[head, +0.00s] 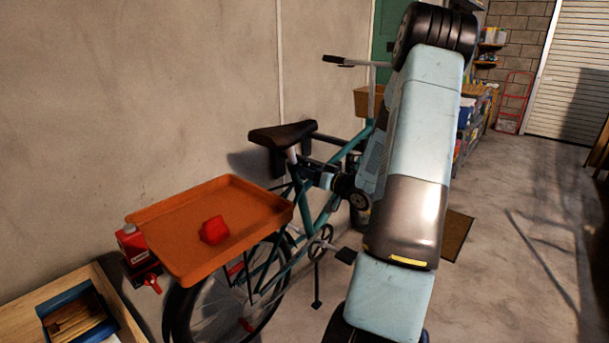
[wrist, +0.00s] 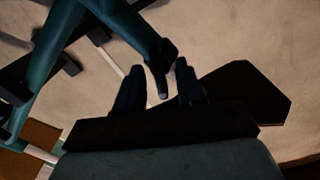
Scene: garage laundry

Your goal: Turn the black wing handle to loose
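A teal bicycle (head: 330,205) with a black saddle (head: 283,135) stands along the wall. In the wrist view, its teal tube (wrist: 130,28) ends near a small black lever (wrist: 163,78) with a pale tip, which looks like the black wing handle. My gripper (wrist: 160,67) is open, one finger on each side of the lever in the picture. I cannot tell whether either finger touches it. In the head view, my gripper (head: 303,170) is just below the saddle, by the seat tube, and the handle cannot be made out.
An orange tray (head: 165,215) with a red object (head: 214,230) sits over the rear wheel. A wooden bench (head: 20,320) with a blue box is at lower left.

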